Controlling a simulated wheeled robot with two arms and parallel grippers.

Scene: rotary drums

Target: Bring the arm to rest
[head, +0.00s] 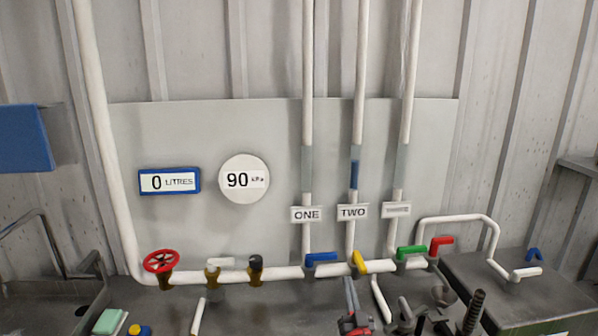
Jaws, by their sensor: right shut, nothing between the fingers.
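My right gripper (352,292) is at the bottom edge, right of centre. Its narrow grey fingers are together, with nothing between them, and a red part shows below. It is in front of the bench under the white pipe (287,273), close to the yellow handle (359,262) in the picture. I cannot tell the gap between them. The arm behind the gripper is mostly out of frame. My left gripper is not in view.
Along the pipe are a red wheel (161,261), blue handle (321,257), green handle (411,252) and red handle (441,241). A blue-framed display (169,182) reads 0 LITRES; a round gauge (244,179) reads 90. Dark metal parts (472,308) stand at bottom right.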

